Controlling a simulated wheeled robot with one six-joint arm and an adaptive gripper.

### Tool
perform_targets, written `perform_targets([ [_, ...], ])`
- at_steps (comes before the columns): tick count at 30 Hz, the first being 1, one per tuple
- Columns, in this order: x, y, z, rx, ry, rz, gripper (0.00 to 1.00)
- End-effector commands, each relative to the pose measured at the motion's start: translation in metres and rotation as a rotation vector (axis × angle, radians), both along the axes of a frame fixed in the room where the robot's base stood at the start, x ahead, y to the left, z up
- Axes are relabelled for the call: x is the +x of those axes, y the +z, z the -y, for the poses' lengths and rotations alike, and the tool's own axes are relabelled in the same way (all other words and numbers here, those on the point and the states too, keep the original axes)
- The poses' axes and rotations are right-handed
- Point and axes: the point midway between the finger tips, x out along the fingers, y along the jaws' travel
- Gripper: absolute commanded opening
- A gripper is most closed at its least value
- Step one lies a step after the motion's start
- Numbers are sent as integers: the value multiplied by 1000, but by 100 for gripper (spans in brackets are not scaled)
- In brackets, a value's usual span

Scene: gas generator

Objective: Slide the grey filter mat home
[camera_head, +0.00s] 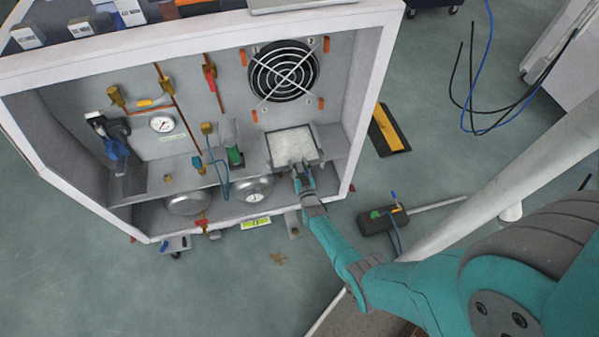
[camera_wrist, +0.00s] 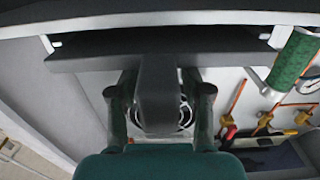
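The filter mat (camera_head: 292,147) is a pale, square pad in a dark grey frame. It sits at the lower right inside the open cabinet, below the fan, on or in the shelf. My gripper (camera_head: 301,173) is at its front edge, coming from below right. In the wrist view the frame's dark grey edge (camera_wrist: 85,58) spans the picture, and a grey handle (camera_wrist: 156,90) sticks out towards me. The fingers of my gripper (camera_wrist: 159,78) lie on both sides of this handle and appear to touch it. The mat's pale face is hidden in the wrist view.
The cabinet's right wall (camera_head: 366,95) is close beside the mat. A green cylinder (camera_head: 235,156) stands left of it, and round silver vessels (camera_head: 253,190) are below the shelf. The round fan (camera_head: 284,71) is above. Open floor lies in front.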

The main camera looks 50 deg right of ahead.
Motion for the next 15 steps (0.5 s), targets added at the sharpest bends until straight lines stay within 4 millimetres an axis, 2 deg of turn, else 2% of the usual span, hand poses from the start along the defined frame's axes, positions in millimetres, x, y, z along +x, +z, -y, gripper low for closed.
perform_targets([
  [1, -3, -4, -1, 6, 0, -8, 56],
  [15, -7, -4, -4, 4, 1, -8, 56],
])
